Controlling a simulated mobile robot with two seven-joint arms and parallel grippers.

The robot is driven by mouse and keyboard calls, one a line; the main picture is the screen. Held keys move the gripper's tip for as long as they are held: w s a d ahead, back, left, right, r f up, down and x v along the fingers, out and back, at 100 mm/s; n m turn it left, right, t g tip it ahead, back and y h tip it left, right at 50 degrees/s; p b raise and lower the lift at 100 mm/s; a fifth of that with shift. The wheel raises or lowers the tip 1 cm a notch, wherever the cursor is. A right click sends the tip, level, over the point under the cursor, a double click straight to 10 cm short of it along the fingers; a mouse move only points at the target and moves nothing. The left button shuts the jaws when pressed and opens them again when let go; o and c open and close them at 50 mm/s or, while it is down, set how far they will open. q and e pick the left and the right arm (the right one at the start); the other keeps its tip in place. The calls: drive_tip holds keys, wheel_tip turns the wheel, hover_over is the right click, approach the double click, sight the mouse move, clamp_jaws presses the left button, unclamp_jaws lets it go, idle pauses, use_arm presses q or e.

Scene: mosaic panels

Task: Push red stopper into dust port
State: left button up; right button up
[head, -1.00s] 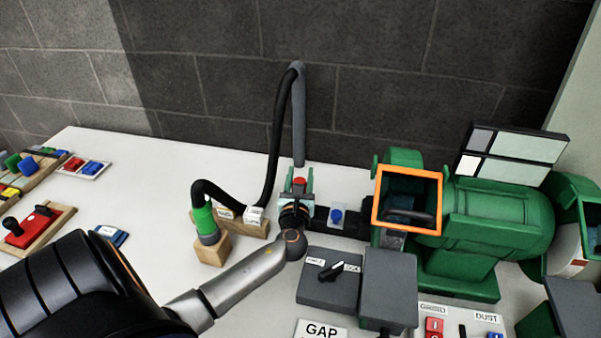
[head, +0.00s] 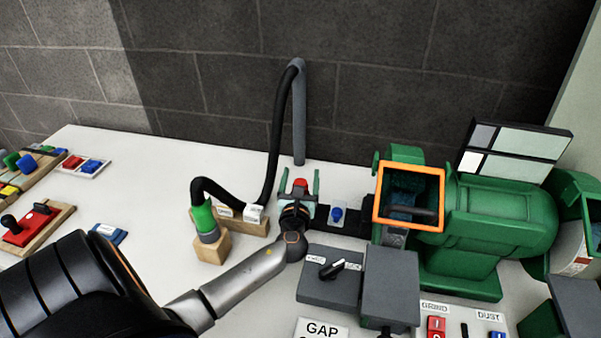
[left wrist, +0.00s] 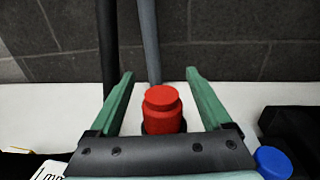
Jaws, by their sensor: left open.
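The red stopper (head: 299,184) shows at the middle of the bench in the head view. In the left wrist view the red stopper (left wrist: 162,108) stands upright between my fingers, with clear space on both sides. My left gripper (head: 300,182) is open around it, its two green fingers (left wrist: 163,90) apart and not touching it. The stopper's lower part is hidden behind the gripper body, so I cannot tell what it sits in. I cannot make out the dust port for certain. My right gripper is not in view.
A black hose with a green cuff (head: 203,216) stands left of my gripper on a wooden block. A blue knob (head: 336,214) is close on the right. The green grinder (head: 500,215) with an orange-framed opening (head: 408,230) stands further right. Grey boxes (head: 330,285) lie in front.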

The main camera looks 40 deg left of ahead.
use_arm(q)
drive_tip(key=shift+r, duration=0.1)
drive_tip(key=shift+r, duration=0.35)
wheel_tip(320, 180, up, 3)
drive_tip(key=shift+d+r+p, duration=0.1)
drive_tip(key=shift+d+p, duration=0.05)
drive_tip(key=shift+p, duration=0.7)
drive_tip(key=s+d+r+p, duration=0.2)
drive_tip(key=s+d+r, duration=0.6)
drive_tip(key=s+r, duration=0.1)
drive_tip(key=shift+v, duration=0.9)
drive_tip(key=shift+s+a, duration=0.15)
drive_tip(key=shift+a, duration=0.05)
